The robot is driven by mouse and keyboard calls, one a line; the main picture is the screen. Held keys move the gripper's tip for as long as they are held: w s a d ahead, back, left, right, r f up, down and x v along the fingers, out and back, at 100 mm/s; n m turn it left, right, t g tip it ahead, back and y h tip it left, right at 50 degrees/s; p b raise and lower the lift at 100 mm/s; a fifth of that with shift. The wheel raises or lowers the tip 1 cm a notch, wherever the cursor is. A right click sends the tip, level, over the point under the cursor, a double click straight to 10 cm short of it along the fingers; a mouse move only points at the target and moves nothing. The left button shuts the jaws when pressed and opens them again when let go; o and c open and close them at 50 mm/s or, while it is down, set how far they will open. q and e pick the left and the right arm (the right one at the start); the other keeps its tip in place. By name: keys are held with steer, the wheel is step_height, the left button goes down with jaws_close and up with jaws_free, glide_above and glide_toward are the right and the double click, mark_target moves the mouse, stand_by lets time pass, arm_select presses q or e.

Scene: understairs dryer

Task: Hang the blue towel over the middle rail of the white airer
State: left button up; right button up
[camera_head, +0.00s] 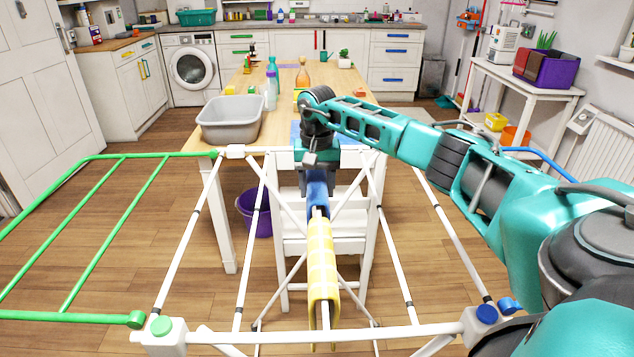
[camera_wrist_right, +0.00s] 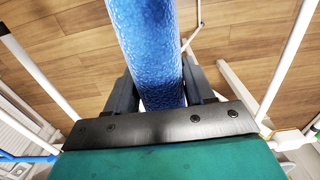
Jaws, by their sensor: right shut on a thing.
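The blue towel (camera_head: 317,188) hangs in a narrow strip below my right gripper (camera_head: 318,166), over the far part of the white airer (camera_head: 235,152). In the right wrist view the towel (camera_wrist_right: 145,45) runs between the two fingers of the right gripper (camera_wrist_right: 158,92), which is shut on it. The middle rail (camera_head: 325,316) shows at its near end and runs away from me, lined up with the towel. Whether the towel touches the rail is hard to tell. My left gripper is not in view.
A yellow checked cloth (camera_head: 321,262) hangs over the middle rail, just nearer than the blue towel. Green (camera_head: 92,225) and blue (camera_head: 540,160) wings extend from the airer. Behind it are a white chair (camera_head: 345,207), a purple bucket (camera_head: 252,212) and a table with a grey basin (camera_head: 231,122).

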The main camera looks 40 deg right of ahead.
steer(key=shift+f, duration=0.2)
steer(key=o, duration=1.5)
step_height(320, 180, up, 13)
steer(key=shift+p, duration=0.5)
steer(key=shift+a+f, duration=0.1)
